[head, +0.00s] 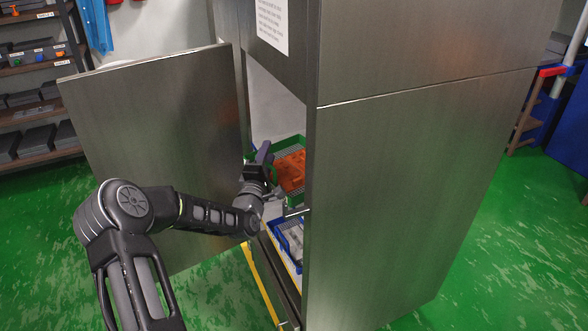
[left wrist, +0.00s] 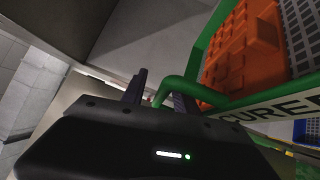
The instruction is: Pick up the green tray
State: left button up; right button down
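The green tray (head: 297,141) sits inside the open metal cabinet in the head view, with orange parts (head: 291,170) in it. In the left wrist view the green tray (left wrist: 207,42) fills the upper right, with a green handle bar and a white label with dark letters on its near side. My left gripper (head: 262,158) is at the tray's left side. In the left wrist view its two fingers (left wrist: 159,94) stand apart, and the handle bar reaches down between them. Whether either finger touches the bar is unclear. My right gripper is not in view.
A blue tray (head: 278,226) with pale parts sits lower in the cabinet. The cabinet door (head: 155,130) stands open on the left, and the cabinet side wall (head: 400,200) bounds the opening on the right. Shelves (head: 40,140) stand far left.

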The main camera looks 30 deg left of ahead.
pick_arm(q)
jog(key=shift+c, duration=0.2)
grip_shut()
dwell(1.2)
jog(key=shift+r, duration=0.15)
